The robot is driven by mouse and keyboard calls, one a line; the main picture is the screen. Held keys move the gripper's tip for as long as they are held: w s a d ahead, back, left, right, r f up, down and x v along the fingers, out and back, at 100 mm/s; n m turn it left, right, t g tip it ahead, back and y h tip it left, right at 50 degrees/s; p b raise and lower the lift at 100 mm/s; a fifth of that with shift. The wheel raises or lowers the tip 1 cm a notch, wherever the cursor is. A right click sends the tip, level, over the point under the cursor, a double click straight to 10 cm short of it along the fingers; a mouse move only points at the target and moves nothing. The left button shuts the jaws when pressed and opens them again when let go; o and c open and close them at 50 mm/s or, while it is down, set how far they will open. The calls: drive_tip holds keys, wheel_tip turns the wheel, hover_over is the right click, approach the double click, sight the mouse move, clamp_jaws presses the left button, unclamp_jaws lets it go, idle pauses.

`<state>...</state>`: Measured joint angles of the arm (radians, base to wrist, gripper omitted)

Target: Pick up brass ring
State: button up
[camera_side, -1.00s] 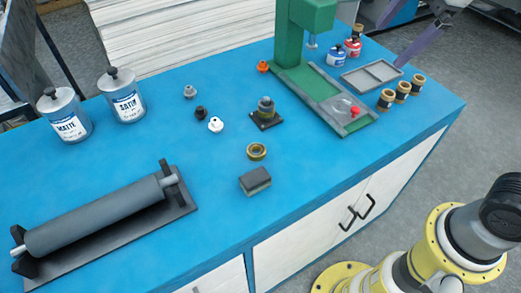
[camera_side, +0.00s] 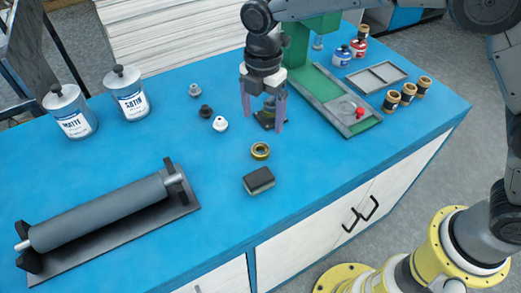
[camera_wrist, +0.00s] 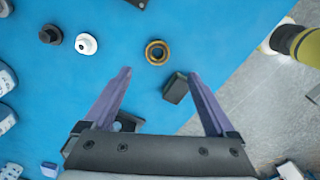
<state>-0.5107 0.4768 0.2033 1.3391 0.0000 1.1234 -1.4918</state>
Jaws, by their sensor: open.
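The brass ring (camera_side: 260,151) lies flat on the blue bench top, just behind a dark block with a grey lower part (camera_side: 259,181). In the wrist view the ring (camera_wrist: 157,52) shows whole, with its dark centre, a little beyond the fingertips and roughly midway between them. My gripper (camera_side: 263,122) is open and empty, pointing down above the bench, slightly behind the ring in the side view. Its two purple fingers (camera_wrist: 159,73) are spread wide in the wrist view and do not touch the ring. The gripper partly hides a dark-based fixture (camera_side: 265,119).
Small knobs, one white (camera_side: 220,124) and one black (camera_side: 206,111), stand left of the gripper. A green press (camera_side: 335,98) stands to the right, with brass-coloured cylinders (camera_side: 408,93) beyond it. A grey roller (camera_side: 100,208) lies at front left. Bench right of the ring is clear.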

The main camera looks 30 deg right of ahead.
sight(260, 145)
wheel_tip(260, 145, down, 11)
drive_tip(key=shift+w+a+r, duration=0.15)
drive_tip(key=shift+r, duration=0.05)
clamp_jaws()
idle(0.7)
